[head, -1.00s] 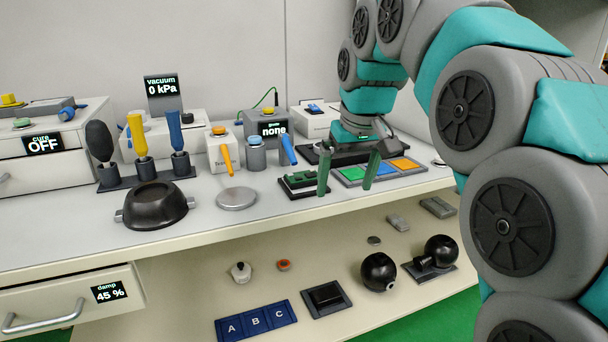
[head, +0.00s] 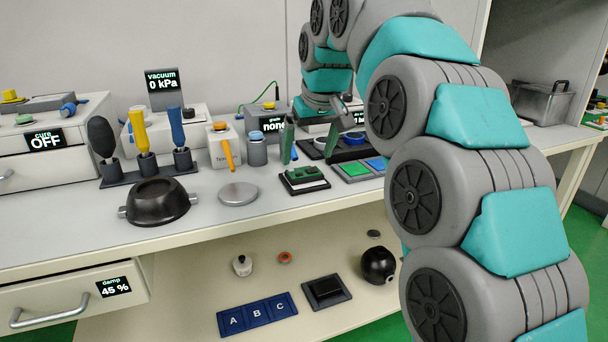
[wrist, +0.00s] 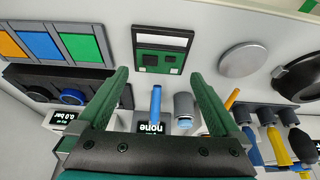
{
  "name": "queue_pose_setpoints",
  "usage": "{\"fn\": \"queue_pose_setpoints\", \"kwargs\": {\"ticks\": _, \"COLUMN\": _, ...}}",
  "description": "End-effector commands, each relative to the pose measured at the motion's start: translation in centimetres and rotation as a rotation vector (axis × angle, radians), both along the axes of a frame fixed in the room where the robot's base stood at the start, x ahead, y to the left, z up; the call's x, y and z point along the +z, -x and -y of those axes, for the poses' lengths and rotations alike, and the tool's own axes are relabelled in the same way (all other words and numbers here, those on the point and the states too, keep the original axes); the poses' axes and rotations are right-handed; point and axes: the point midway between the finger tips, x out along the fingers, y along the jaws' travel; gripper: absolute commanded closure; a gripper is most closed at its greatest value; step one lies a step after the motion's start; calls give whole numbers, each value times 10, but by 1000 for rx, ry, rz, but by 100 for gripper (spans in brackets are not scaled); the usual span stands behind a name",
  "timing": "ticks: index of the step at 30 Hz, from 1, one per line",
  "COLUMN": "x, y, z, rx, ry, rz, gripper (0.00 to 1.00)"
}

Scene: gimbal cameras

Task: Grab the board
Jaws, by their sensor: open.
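The board is a small green circuit board (head: 305,174) with dark parts on it. It sits in a black holder (head: 306,188) on the bench. In the wrist view the board (wrist: 159,62) lies ahead of the fingers, roughly centred between them, with a white strip along its far side. My gripper (head: 309,146) is open, its two green fingers apart and empty. It hangs above and behind the board in the head view. The fingers also show in the wrist view (wrist: 158,76), not touching the board.
A colour tray (head: 355,171) stands right of the board, a grey disc (head: 238,195) and a black bowl (head: 157,203) left. Behind are a grey jar (head: 257,153) and an orange-handled tool (head: 229,154). A blue-handled item (wrist: 155,102) shows between the fingers.

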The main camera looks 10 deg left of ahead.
Motion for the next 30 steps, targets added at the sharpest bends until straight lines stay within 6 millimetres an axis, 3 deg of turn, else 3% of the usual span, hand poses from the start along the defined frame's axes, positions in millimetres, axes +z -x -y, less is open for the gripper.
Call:
{"fn": "queue_pose_setpoints", "kwargs": {"ticks": 12, "x": -42, "y": -12, "z": -8, "rx": 0, "ry": 1, "rz": -1, "gripper": 0}}
{"fn": "queue_pose_setpoints", "kwargs": {"ticks": 19, "x": -44, "y": -13, "z": -9, "rx": 0, "ry": 0, "rz": 2, "gripper": 0}}
{"fn": "queue_pose_setpoints", "kwargs": {"ticks": 30, "x": -44, "y": -13, "z": -9, "rx": 0, "ry": 0, "rz": 1, "gripper": 40}}
